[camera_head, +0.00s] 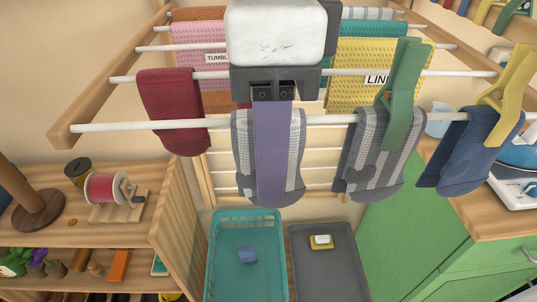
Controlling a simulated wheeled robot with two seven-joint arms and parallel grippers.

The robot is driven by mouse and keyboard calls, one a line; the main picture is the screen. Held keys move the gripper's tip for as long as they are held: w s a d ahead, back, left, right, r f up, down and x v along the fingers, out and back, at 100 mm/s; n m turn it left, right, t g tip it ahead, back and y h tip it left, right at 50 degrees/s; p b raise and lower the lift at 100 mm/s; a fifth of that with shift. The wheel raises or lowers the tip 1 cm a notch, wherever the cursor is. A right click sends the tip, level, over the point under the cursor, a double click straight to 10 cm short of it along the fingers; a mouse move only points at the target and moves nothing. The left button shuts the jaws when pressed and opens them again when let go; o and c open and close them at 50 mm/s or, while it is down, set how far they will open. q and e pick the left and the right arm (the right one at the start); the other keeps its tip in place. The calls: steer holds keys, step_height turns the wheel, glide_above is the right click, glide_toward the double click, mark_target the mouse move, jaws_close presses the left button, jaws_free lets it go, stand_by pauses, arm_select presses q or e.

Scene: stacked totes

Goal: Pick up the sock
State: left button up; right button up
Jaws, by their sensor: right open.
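Socks hang over the front white rod of a wooden drying rack: a dark red sock (172,112) at left, a grey plaid sock (243,150) near the middle, another grey plaid sock (368,160) right of it and a navy sock (455,150) at far right. A long purple clothespin (272,150) is in front of the middle plaid sock and hides its centre. My right gripper (273,98), a white body with dark jaws, is open at the top of the purple clothespin. Whether it touches the clothespin is unclear. My left gripper is not in view.
A green clothespin (402,95) is on the right plaid sock and a yellow one (510,90) on the navy sock. Below are a teal basket (212,270) and a grey tray (330,275). A wooden shelf (175,230) stands left, a green cabinet (405,240) right.

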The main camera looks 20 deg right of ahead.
steer(key=shift+f, duration=0.7)
jaws_close()
steer(key=shift+r, duration=0.1)
step_height(320, 180, up, 18)
stand_by(0.4)
